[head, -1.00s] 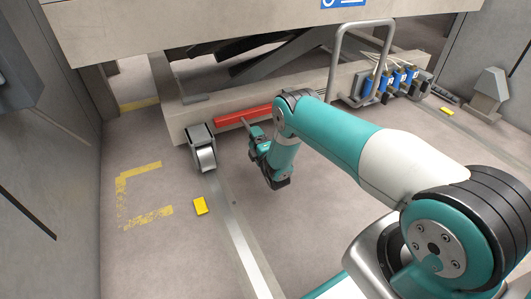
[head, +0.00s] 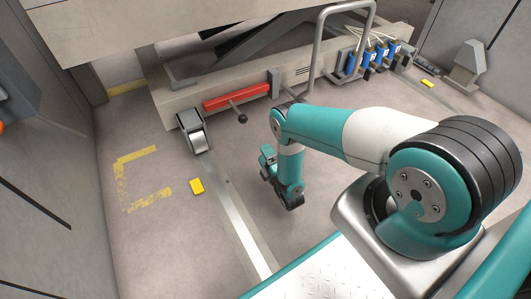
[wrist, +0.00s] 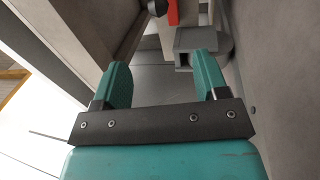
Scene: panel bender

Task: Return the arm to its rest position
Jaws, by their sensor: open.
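My arm is folded in the right half of the head view, with its wrist hanging low over the floor. In the wrist view my gripper (wrist: 165,82) shows two teal fingers standing well apart with nothing between them. In the head view the fingers are mostly hidden by the wrist. Beyond the fingertips, in the wrist view, part of a red piece (wrist: 173,12) and a black knob (wrist: 157,7) show at the top edge. My gripper touches nothing that I can see.
A red bar (head: 237,97) with a black-knobbed lever (head: 241,116) sits on the machine's lower beam.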

